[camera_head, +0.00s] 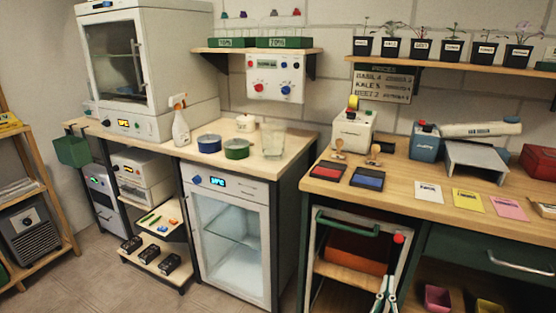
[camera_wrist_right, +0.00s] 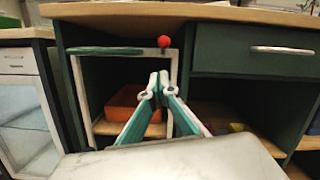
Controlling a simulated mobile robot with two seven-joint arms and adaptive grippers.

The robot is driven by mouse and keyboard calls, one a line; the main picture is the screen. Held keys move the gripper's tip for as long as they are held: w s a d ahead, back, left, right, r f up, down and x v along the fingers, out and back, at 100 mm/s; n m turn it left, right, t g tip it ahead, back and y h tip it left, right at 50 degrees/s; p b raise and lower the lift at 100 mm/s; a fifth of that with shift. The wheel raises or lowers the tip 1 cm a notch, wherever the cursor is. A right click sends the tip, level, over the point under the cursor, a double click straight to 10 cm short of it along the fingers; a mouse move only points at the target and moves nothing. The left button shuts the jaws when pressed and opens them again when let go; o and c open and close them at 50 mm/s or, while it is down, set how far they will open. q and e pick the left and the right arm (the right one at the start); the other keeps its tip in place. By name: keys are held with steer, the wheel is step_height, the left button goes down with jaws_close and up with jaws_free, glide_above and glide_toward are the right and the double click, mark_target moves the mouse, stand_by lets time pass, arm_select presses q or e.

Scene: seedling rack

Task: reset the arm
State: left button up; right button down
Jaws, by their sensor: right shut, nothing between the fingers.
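My right gripper (camera_head: 386,284) shows at the bottom edge of the head view, in front of the open-fronted cabinet under the right bench. In the right wrist view its fingers (camera_wrist_right: 157,82) meet at the tips, shut with nothing between them. An orange-red bin (camera_head: 357,250) sits in the cabinet behind the fingers; the bin also shows in the wrist view (camera_wrist_right: 125,98). My left gripper is not in view.
The right bench top (camera_head: 400,181) overhangs the cabinet. A green handle bar (camera_head: 347,224) and a red knob (camera_head: 398,238) are at the cabinet's top. A drawer (camera_head: 500,258) is to the right. A glass-door cooler (camera_head: 232,240) stands to the left.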

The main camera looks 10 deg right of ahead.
steer(key=s+a+n+t+y+p, duration=0.15)
steer(key=s+a+n+y, duration=0.35)
steer(key=n, duration=0.7)
steer(key=s+a+n+y+p, duration=0.3)
steer(key=a+n+y, duration=0.4)
steer(key=n, duration=0.5)
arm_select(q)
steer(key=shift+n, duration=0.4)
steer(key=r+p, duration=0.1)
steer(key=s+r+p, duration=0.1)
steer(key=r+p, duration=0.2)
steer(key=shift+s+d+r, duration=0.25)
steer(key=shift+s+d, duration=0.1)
arm_select(e)
steer(key=s+f+n+g, duration=0.4)
steer(key=s+f+n, duration=0.2)
steer(key=s+n, duration=0.2)
steer(key=s+f+n+g, duration=0.4)
steer(key=s+f+n, duration=0.2)
steer(key=s+n, duration=0.3)
steer(key=n, duration=0.2)
steer(key=shift+s+a+f+n+y, duration=0.3)
steer(key=shift+f, duration=0.05)
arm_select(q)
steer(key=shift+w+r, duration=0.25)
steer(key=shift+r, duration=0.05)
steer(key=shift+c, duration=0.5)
